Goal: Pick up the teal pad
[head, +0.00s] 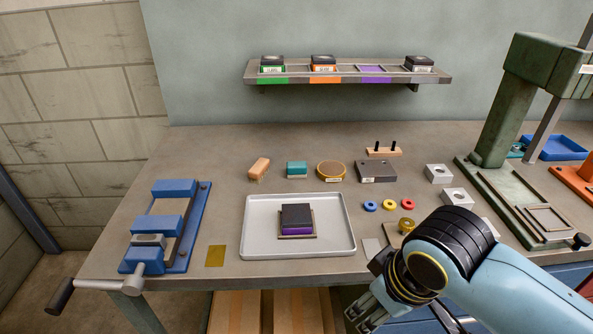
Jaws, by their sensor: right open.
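The teal pad (297,170) is a small teal block lying on the bench. It sits between a wooden-handled brush (259,168) on its left and a round tan-topped tin (330,170) on its right. My right gripper (360,314) is low in the picture, at the bench's front edge, open, with nothing seen between its fingers. It is well in front of the teal pad and to its right, apart from it. My left gripper is out of view.
A grey tray (262,246) holding a purple-and-black block (297,219) lies in front of the pad. A blue vise (176,193) stands left, a green press (506,100) right. Several coloured rings and a dark block (376,172) lie right. Bench behind the pad is clear below a shelf (436,78).

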